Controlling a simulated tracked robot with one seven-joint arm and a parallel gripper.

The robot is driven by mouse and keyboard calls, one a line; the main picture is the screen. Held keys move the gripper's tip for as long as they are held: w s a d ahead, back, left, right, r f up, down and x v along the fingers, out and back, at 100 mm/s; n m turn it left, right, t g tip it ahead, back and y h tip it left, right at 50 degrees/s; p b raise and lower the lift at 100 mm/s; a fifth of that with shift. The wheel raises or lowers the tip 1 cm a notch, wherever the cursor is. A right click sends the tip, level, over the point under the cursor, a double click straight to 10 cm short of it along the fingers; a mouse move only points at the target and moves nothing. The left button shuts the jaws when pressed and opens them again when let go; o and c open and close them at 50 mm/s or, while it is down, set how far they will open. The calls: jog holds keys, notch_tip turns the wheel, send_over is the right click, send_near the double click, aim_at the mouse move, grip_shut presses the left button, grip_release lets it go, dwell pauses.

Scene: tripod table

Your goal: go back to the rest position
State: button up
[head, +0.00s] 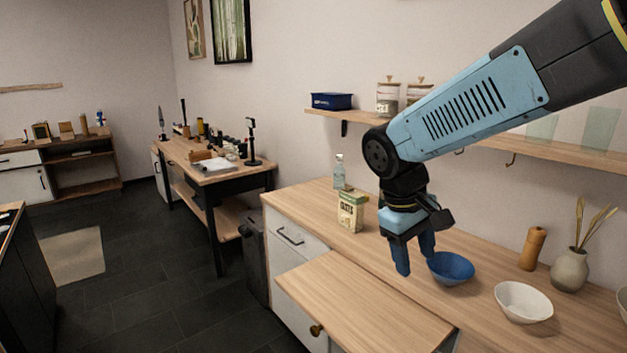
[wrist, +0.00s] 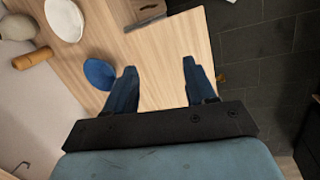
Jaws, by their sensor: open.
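My gripper (head: 415,258) hangs from my blue arm over the wooden counter (head: 310,212), its fingers pointing down. In the wrist view my gripper (wrist: 158,82) has its two fingers spread apart with nothing between them, above bare wood. A blue bowl (head: 451,269) stands on the counter just right of the fingers in the head view. The blue bowl (wrist: 99,74) shows left of the fingers in the wrist view. I cannot tell whether a finger touches it.
A carton (head: 351,212) and a bottle (head: 339,172) stand left of my gripper. A white bowl (head: 523,302), a wooden mill (head: 533,248) and a vase (head: 570,270) stand right. A wall shelf (head: 560,146) runs behind my arm. A pulled-out board (head: 360,305) is bare.

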jog(key=s+d+r+m+t+y, duration=0.3)
jog(key=s+d+r+m+t, duration=0.2)
jog(key=s+r, duration=0.1)
jog(key=shift+s+d+r+m, duration=0.15)
jog(key=shift+s+r+m, duration=0.25)
jog(key=shift+s, duration=0.2)
